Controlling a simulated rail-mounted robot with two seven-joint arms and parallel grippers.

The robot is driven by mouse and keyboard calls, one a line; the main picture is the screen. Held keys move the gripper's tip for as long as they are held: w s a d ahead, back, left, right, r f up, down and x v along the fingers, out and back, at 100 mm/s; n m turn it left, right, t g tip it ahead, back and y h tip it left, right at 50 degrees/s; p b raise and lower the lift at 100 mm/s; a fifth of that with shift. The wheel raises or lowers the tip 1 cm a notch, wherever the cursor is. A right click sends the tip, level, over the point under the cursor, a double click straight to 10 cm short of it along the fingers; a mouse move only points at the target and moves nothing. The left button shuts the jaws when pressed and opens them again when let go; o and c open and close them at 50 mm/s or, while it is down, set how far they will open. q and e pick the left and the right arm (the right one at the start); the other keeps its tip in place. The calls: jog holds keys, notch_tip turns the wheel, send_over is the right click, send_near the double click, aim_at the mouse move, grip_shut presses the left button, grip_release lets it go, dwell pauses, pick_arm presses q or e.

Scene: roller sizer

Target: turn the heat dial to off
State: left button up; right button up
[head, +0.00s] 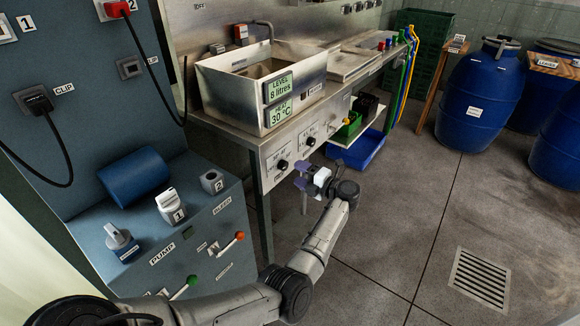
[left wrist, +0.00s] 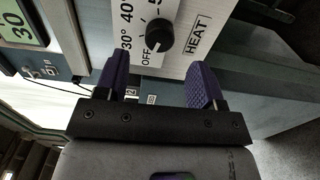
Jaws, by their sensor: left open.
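The heat dial (left wrist: 159,35) is a round black knob on a white plate, with OFF, 30° and 40° marks around it and a HEAT label (left wrist: 197,35). Its exact pointer direction is hard to make out. In the head view, the nearer front-panel knob, which appears to be this heat dial (head: 283,164), is just left of my left gripper (head: 304,176). The purple fingers of my left gripper (left wrist: 159,88) are open and empty, facing the panel, with the dial beyond the gap between them and apart from them. My right gripper is not in view.
The heat display (head: 281,111) reads 30 °C on the steel tank (head: 237,105). A second knob (head: 310,141) sits further right on the panel. A blue pump cabinet (head: 190,240) with levers stands at the left. Blue barrels (head: 478,95) stand far right, with open floor between.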

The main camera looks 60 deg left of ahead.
pick_arm(q)
jog(key=p+v, duration=0.1)
jog(key=v, duration=0.7)
dwell(0.5)
